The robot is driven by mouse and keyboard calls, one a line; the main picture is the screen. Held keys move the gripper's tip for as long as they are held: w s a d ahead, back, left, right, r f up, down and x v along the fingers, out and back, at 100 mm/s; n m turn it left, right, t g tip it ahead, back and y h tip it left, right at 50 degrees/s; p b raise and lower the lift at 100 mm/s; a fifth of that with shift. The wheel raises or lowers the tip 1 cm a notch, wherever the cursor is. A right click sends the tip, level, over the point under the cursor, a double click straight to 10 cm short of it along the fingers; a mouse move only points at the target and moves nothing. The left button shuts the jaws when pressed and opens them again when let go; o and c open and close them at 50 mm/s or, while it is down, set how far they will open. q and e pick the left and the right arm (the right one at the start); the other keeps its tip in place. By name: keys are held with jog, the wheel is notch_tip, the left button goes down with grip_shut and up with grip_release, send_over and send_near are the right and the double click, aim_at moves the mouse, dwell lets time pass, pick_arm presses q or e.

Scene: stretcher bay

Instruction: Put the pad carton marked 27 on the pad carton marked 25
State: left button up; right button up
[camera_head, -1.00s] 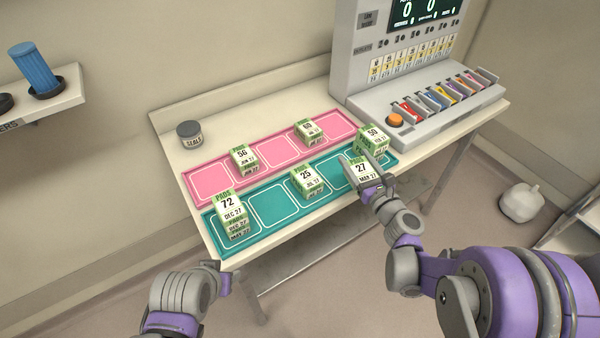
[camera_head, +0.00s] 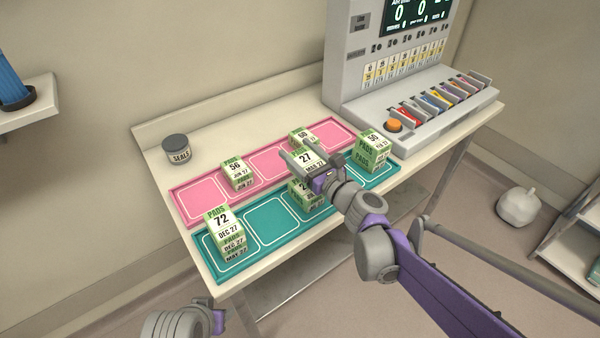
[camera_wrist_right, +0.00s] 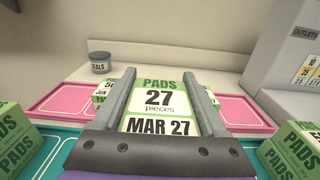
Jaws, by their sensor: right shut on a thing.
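The pad carton marked 27 (camera_head: 305,158), white and green, is held between the fingers of my right gripper (camera_head: 303,162). It also fills the jaws in the right wrist view (camera_wrist_right: 160,100). The pad carton marked 25 (camera_head: 304,198) sits on the teal mat (camera_head: 265,222), partly hidden behind my right gripper and wrist. The held carton appears just above and behind it in the head view; the gap cannot be judged. My left gripper (camera_head: 218,318) is low at the bottom left, away from the table; its fingers are not clear.
Cartons marked 72 (camera_head: 222,220) and 50 (camera_head: 373,138) top stacks on the teal mat. Cartons marked 56 (camera_head: 236,167) and 60 (camera_head: 302,134) stand on the pink mat (camera_head: 203,202). A grey seals jar (camera_head: 176,148) and a dispenser console (camera_head: 420,115) stand behind.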

notch_tip(320, 180, down, 2)
jog(key=shift+f+b, duration=0.1)
jog(key=shift+b, duration=0.3)
notch_tip(320, 180, down, 2)
jog(key=shift+s+f+b, duration=0.1)
jog(key=shift+f+b, duration=0.1)
jog(key=shift+b, duration=0.7)
jog(key=shift+f, duration=0.2)
jog(key=shift+r, duration=0.1)
pick_arm(q)
jog(key=f, duration=0.3)
jog(key=shift+w+f, duration=0.25)
jog(key=shift+w, duration=0.1)
jog(key=shift+f, duration=0.15)
pick_arm(e)
jog(key=o, duration=1.5)
